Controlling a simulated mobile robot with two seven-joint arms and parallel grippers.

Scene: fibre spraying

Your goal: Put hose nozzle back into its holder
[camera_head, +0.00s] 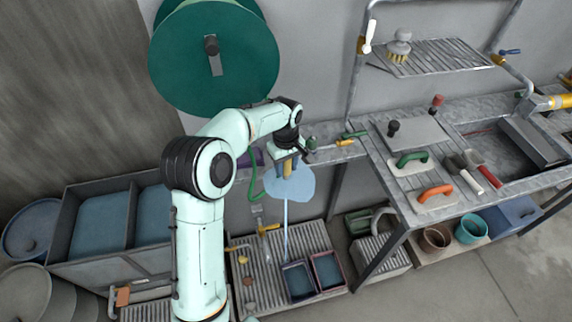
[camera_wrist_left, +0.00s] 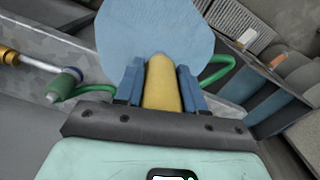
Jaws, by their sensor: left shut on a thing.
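My left gripper (camera_head: 287,163) is shut on the yellow hose nozzle (camera_head: 288,168), in front of the wall by the left end of the workbench. In the left wrist view, the nozzle (camera_wrist_left: 162,82) sits between the two blue fingers of the gripper (camera_wrist_left: 160,85). A pale blue rounded shape (camera_head: 292,185) spreads beyond the nozzle tip, with a thin blue streak below it; I cannot tell whether it is spray. Green hose (camera_head: 253,182) hangs beside the gripper. I cannot clearly make out the holder. My right gripper is out of view.
A large green hose reel (camera_head: 213,55) is on the wall at upper left. The workbench (camera_head: 345,152) at right carries trowels, brushes and a sink. Blue-filled tanks (camera_head: 100,222) stand at left. Two small trays (camera_head: 327,270) sit on a ribbed grate below the gripper.

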